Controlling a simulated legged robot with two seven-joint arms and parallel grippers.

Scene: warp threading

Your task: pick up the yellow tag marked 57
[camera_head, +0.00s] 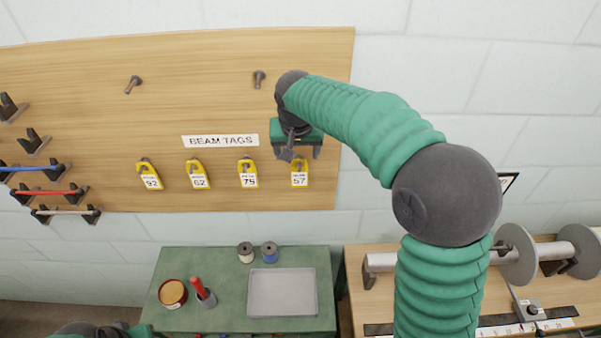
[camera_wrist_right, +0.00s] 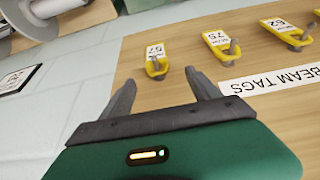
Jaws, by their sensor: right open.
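The yellow tag marked 57 (camera_head: 299,174) hangs on the wooden board, at the right end of a row of tags. It also shows in the right wrist view (camera_wrist_right: 155,50), upside down, just beyond my fingertips. My right gripper (camera_head: 302,152) is open and empty, just above the tag in the head view. In the wrist view its two fingers (camera_wrist_right: 160,78) point toward the tag, with a gap between them and the tag not between them. Part of my left arm (camera_head: 105,329) shows at the bottom left edge, mostly cut off; its jaws cannot be made out.
Yellow tags marked 75 (camera_head: 248,174), 62 (camera_head: 198,174) and 92 (camera_head: 150,174) hang to the left. A BEAM TAGS label (camera_head: 220,141) sits above them. Below, a green table (camera_head: 215,268) holds a grey tray (camera_head: 282,271), spools and cups. A bench with rollers (camera_head: 510,260) stands right.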

